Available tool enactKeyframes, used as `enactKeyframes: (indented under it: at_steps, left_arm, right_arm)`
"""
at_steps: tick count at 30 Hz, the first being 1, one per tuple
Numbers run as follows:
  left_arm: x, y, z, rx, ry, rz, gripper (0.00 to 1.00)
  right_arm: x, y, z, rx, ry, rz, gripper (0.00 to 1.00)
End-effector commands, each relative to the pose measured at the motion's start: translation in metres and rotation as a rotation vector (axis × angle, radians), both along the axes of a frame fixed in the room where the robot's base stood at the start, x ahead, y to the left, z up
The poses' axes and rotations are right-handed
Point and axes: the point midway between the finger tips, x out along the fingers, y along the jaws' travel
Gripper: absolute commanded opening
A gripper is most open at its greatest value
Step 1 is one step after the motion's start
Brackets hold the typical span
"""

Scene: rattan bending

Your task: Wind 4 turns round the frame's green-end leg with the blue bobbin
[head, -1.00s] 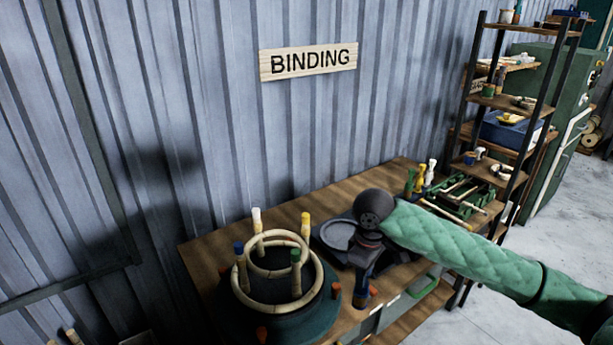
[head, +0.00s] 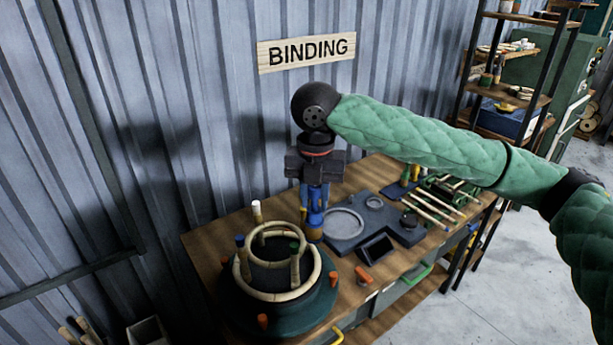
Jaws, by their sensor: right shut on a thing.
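The round rattan frame (head: 314,268) stands on a dark green round base (head: 310,318), with upright legs tipped in different colours. Its green-end leg (head: 294,266) is at the front right of the frame; the blue-end leg (head: 241,258) is at the left and the white-end leg (head: 258,216) at the back. My right gripper (head: 316,208) points down and is shut on the blue bobbin (head: 315,234), just behind and right of the green-end leg and apart from it. The bobbin partly hides the yellow-end leg region. My left gripper is out of view.
The bench holds a dark tray with a ring recess (head: 343,224), a dark tilted panel (head: 376,249) and a green rack with sticks (head: 447,194). Orange pegs ring the base. Other bobbins stand behind my right arm. A shelf unit (head: 508,100) stands at the right.

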Motion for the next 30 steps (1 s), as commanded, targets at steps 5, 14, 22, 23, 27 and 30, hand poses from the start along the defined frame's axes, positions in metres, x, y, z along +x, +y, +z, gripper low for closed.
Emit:
enactKeyframes:
  at_steps: [5, 14, 22, 23, 27, 30]
  left_arm:
    - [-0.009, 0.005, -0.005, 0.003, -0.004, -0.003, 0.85]
    - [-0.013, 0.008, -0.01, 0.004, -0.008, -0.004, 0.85]
    - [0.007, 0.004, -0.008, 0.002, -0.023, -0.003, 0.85]
    - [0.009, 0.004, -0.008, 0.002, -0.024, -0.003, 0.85]
    - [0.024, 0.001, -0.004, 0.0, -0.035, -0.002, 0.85]
    - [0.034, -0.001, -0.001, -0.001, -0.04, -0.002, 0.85]
  right_arm:
    - [-0.006, 0.011, 0.029, -0.001, -0.003, 0.249, 0.0]
    - [-0.01, 0.017, 0.039, -0.001, 0.001, 0.397, 0.0]
    - [-0.01, 0.017, 0.028, -0.001, 0.0, 0.396, 0.0]
    - [-0.01, 0.017, 0.026, -0.001, 0.0, 0.395, 0.0]
    - [-0.01, 0.017, 0.02, 0.0, 0.0, 0.395, 0.0]
    - [-0.01, 0.017, 0.015, 0.0, 0.0, 0.394, 0.0]
